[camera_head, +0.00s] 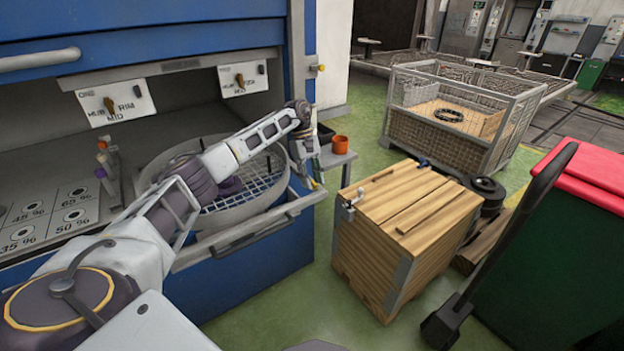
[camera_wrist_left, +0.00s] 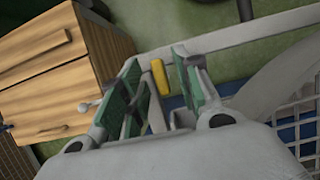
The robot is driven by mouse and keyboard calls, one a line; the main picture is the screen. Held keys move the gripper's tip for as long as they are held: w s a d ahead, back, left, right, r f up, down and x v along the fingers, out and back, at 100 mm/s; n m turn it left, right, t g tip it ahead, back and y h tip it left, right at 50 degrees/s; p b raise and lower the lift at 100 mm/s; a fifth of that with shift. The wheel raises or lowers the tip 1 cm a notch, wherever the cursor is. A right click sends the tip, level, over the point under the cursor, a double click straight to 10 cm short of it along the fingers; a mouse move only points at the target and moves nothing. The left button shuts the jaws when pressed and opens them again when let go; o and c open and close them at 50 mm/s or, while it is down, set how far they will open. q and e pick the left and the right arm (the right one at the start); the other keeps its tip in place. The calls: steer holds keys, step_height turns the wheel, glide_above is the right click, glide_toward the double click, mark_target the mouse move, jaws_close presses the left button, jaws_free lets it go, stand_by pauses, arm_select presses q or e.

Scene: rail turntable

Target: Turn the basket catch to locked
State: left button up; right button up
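My left gripper (camera_head: 314,182) hangs over the drawer's front right corner. In the left wrist view its green-padded fingers (camera_wrist_left: 162,85) are spread apart. A small yellow piece (camera_wrist_left: 160,77), probably the catch's handle, shows between the fingers, with a gap visible to the right finger. I cannot tell whether it touches the left one. The gripper largely hides the catch in the head view, so its setting cannot be read. My right gripper is not in view.
A wooden crate (camera_head: 405,215) stands right of the drawer. An orange cup (camera_head: 340,145) is on a small grey table behind the gripper. The drawer's front rail (camera_head: 240,240) runs below my left arm. A green bin with a red lid (camera_head: 585,165) stands far right.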

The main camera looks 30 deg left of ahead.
arm_select(q)
steer(key=shift+r, duration=0.1)
steer(key=v, duration=1.1)
steer(key=shift+r, duration=0.4)
steer(key=shift+a, duration=0.15)
